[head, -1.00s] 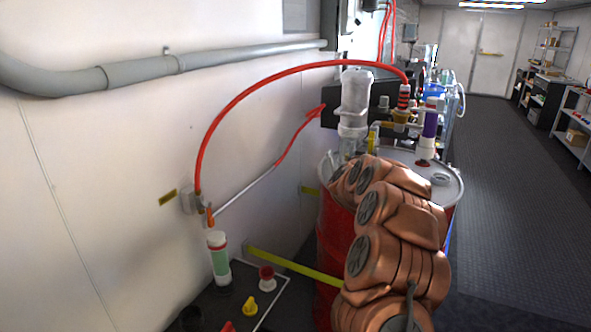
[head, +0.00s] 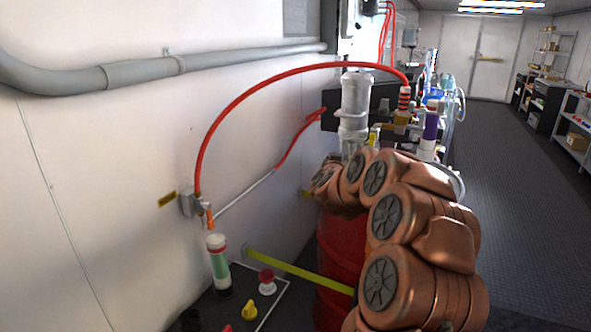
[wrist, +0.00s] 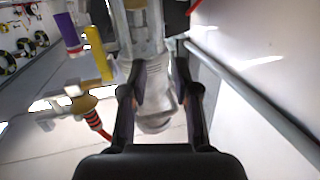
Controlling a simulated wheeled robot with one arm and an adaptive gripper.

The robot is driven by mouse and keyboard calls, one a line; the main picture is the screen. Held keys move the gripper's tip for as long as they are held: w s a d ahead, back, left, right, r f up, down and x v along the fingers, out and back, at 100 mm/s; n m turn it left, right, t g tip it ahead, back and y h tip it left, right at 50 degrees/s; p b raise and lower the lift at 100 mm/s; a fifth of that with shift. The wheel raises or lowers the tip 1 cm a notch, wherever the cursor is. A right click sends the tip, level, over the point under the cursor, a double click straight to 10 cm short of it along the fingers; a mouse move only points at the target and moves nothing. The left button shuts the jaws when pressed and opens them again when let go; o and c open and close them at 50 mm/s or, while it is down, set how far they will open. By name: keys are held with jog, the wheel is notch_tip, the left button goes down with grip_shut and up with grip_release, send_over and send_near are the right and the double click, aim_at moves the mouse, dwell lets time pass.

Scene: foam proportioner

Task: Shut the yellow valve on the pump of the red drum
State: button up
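The red drum (head: 341,262) stands right of centre in the head view, its top largely hidden by my copper arm. A grey-white pump cylinder (head: 355,105) rises above it. The yellow valve handle (head: 374,136) shows as a small upright piece right of the cylinder. In the wrist view the yellow handle (wrist: 98,53) is left of my gripper (wrist: 159,68), outside the fingers. My gripper is open, its two dark fingers apart on either side of the pump cylinder (wrist: 153,95) in the picture. I cannot tell whether they touch it. The head view hides the gripper.
A red hose (head: 270,78) arches from the wall fitting to the striped connector (head: 404,98) by the pump. A purple-and-white cylinder (head: 430,127) stands right of it. A black panel (head: 240,305) with knobs is at the lower left. The floor aisle (head: 510,200) is clear.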

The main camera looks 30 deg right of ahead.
jog(key=w+a+n+t+y, duration=0.1)
jog(key=a+n+y, duration=0.2)
jog(key=a, duration=1.1)
jog(key=shift+w+f+y, duration=0.15)
jog(key=shift+y, duration=1.25)
jog(key=shift+a, duration=0.1)
